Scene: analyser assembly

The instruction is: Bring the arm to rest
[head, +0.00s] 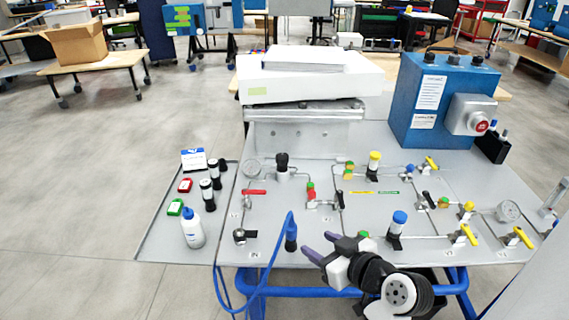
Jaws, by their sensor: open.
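My gripper (320,246) is in the head view at the lower middle, over the front edge of the grey panel table (290,222). Its two purple-grey fingers point left and stand apart, with nothing seen between them. My dark wrist and arm reach in from the lower right. A blue-handled probe (291,236) on a blue cable stands just left of the fingertips; I cannot tell whether they touch. A black-based fitting with a blue cap (398,222) stands behind and right of the gripper.
The panel carries several valves and pipes, including a red lever (254,192) and a gauge (508,211). A blue box with a red stop button (440,100) stands at the back right. A side tray (160,235) holds a white bottle (192,229). Floor at left is clear.

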